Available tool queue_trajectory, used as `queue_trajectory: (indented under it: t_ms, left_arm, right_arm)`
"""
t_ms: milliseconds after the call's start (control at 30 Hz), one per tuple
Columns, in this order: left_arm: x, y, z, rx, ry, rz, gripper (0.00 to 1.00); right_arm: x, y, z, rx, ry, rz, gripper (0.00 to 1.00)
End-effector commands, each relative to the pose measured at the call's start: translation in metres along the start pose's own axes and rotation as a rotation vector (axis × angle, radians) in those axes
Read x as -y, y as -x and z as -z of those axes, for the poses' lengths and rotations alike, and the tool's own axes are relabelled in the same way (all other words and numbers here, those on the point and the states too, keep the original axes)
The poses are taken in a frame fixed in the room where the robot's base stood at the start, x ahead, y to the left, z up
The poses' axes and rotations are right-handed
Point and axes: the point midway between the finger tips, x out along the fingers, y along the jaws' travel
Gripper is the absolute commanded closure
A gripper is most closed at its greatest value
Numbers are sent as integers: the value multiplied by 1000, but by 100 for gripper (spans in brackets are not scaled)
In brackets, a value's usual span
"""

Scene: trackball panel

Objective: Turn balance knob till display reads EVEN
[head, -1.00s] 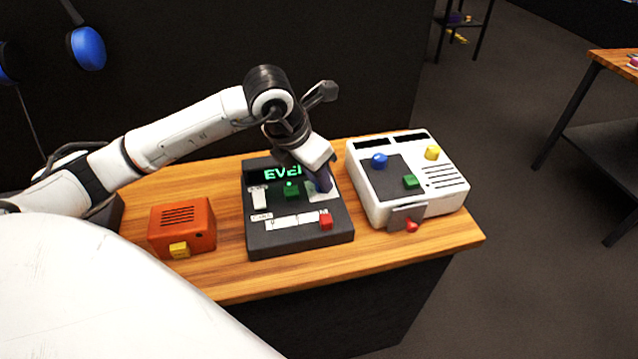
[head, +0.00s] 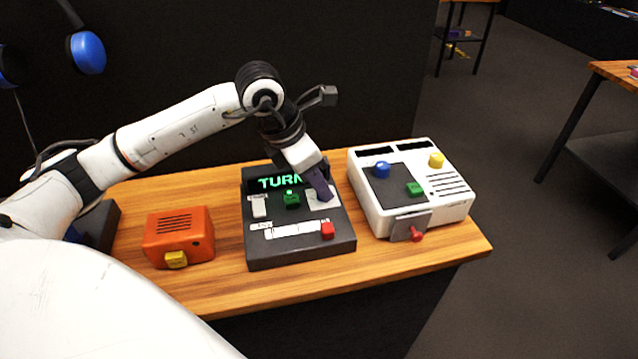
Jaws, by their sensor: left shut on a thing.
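The dark control panel (head: 290,252) lies on the wooden table. Its display (head: 278,182) shows green letters reading "TURN", with the right end behind my gripper. My left gripper (head: 325,196) comes down, tilted, onto a pale plate (head: 314,204) at the panel's right side. It is shut on what appears to be the balance knob, which its fingers hide. My right gripper is not in view.
An orange box (head: 181,232) with a yellow button stands left of the panel. A white box (head: 450,204) with blue, green and yellow knobs and a red-tipped lever (head: 416,234) stands close on the right. The table's front edge is clear.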

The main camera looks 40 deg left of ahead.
Motion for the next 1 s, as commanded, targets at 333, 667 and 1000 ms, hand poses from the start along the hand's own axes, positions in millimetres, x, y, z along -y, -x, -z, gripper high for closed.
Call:
queue_trajectory:
  t_ms: [333,667,1000]
  left_arm:
    - [0,0,0,1,1,-1,63]
    - [-1,29,-1,3,0,-5,63]
    - [-1,90,-1,3,1,-4,63]
  right_arm:
    - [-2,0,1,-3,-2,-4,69]
    - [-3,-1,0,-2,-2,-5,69]
    - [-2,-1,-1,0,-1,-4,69]
